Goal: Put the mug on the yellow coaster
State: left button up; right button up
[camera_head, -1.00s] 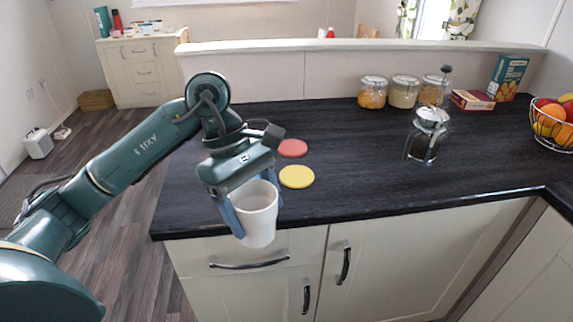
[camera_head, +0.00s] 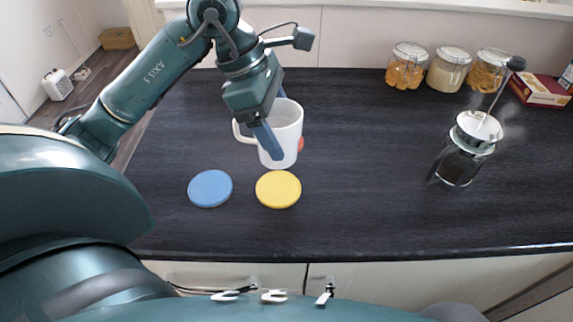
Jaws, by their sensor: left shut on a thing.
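The white mug (camera_head: 287,128) is upright in my left gripper (camera_head: 272,116), which is shut on it. Its handle points left in the picture. The mug is behind the yellow coaster (camera_head: 278,190), with its lower end close to the coaster's far edge in the picture. I cannot tell exactly how high it is above the counter. The yellow coaster lies flat and bare on the dark counter. My right gripper is not in view.
A blue coaster (camera_head: 210,188) lies left of the yellow one. The counter between is clear.

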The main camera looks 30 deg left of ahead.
pick_arm(q)
jog(key=f, duration=0.3)
jog(key=shift+s, duration=0.2)
jog(key=shift+w+f, duration=0.1)
jog(key=shift+f, duration=2.5)
jog(key=shift+f, duration=0.1)
jog(key=o, duration=0.7)
jog(key=shift+f, duration=0.15)
jog(key=o, duration=0.5)
jog(key=shift+c, duration=0.2)
jog(key=shift+r, duration=0.35)
jog(key=v, duration=1.2)
jog(key=shift+b, duration=0.35)
